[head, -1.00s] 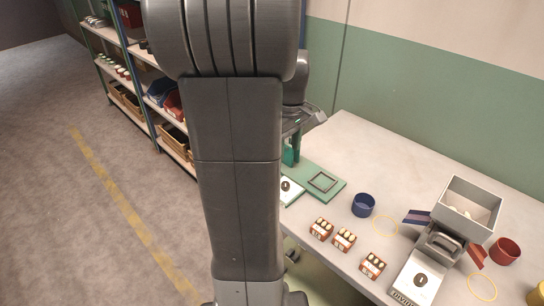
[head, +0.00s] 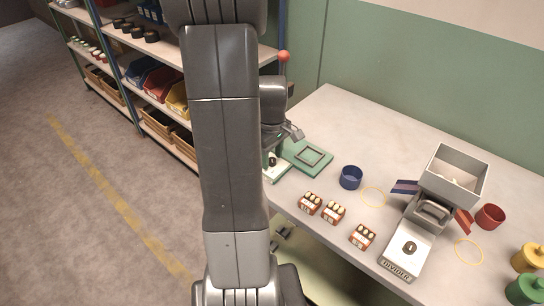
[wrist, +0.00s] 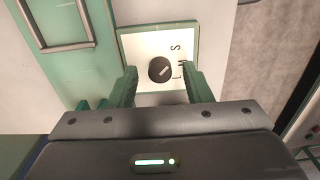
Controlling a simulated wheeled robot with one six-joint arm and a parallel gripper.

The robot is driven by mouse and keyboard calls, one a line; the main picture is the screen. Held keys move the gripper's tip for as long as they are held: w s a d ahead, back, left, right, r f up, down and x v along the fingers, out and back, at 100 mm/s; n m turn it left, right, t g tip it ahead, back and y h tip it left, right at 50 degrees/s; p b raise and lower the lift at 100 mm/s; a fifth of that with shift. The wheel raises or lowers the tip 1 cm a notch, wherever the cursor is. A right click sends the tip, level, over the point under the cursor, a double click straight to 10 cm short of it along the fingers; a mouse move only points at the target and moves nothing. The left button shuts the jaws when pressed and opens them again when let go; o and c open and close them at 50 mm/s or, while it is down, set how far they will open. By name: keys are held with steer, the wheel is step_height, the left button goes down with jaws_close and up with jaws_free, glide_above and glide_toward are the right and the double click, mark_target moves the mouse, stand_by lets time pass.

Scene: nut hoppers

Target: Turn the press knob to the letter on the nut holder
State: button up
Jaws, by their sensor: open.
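The press knob (wrist: 160,69) is black and round with a pale pointer line. It sits on a white plate (wrist: 145,45) edged in green, with the letters S, M and L along its right side. The pointer slants up and right toward the letters, seemingly nearest M. My gripper (wrist: 160,72) is open, its green fingers on either side of the knob; contact cannot be told. In the head view the green press (head: 312,168) is partly hidden behind my arm. Three brown holders (head: 310,203) with pale nuts stand on the table; their letters are too small to read.
A divider (head: 402,258) with its own knob and a grey hopper (head: 455,178) stand to the right. Shelves (head: 150,95) stand at the left.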

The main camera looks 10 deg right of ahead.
steer(key=shift+f, duration=0.2)
jaws_close()
